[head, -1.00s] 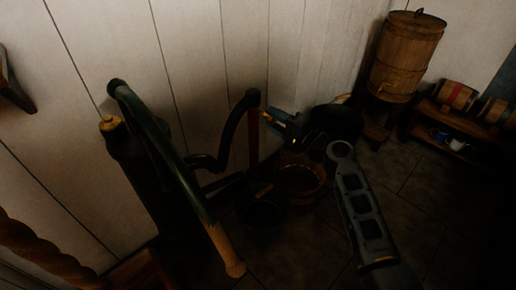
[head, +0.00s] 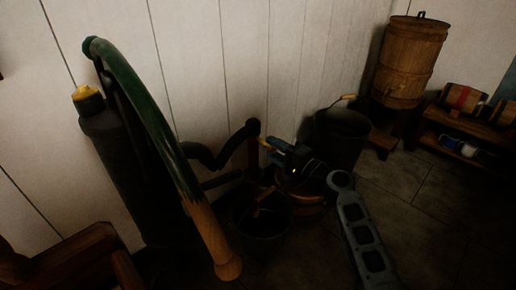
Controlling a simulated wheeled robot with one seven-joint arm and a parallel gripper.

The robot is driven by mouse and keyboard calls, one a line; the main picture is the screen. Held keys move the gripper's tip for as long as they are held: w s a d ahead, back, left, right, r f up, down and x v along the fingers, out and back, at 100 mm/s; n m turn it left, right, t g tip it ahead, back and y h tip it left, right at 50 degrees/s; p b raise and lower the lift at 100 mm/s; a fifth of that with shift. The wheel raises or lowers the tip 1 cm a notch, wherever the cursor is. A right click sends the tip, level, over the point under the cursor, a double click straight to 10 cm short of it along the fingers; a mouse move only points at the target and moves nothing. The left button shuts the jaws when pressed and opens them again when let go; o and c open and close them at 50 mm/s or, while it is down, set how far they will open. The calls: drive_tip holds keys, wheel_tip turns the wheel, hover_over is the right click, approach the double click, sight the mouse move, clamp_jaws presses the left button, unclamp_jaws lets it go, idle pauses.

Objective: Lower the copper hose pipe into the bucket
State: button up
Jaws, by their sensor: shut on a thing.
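The copper hose pipe (head: 254,160) hangs upright as a dim reddish-brown length below the bend of a black hose (head: 236,142). My gripper (head: 264,144) reaches in from the right and is shut on the pipe near its top. A dark bucket (head: 262,236) stands on the floor below. The pipe's lower end is near the bucket's mouth, but the dark hides whether it is inside the rim. The hose runs left behind a pump with a dark body (head: 130,165) and yellow cap.
The pump's long green handle (head: 140,95) with a wooden grip slants down in front, left of the bucket. A larger dark bucket (head: 343,140), a barrel (head: 405,65) and a low shelf (head: 455,148) stand farther right.

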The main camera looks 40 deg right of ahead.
wheel_tip(320, 180, down, 10)
drive_tip(key=b, duration=0.9)
drive_tip(key=shift+f, duration=0.25)
wheel_tip(320, 180, down, 8)
drive_tip(key=shift+r, duration=0.2)
drive_tip(key=o, duration=1.2)
drive_tip(key=shift+r, duration=0.1)
drive_tip(key=shift+c, duration=0.2)
drive_tip(key=s, duration=1.1)
drive_tip(key=shift+d, duration=0.2)
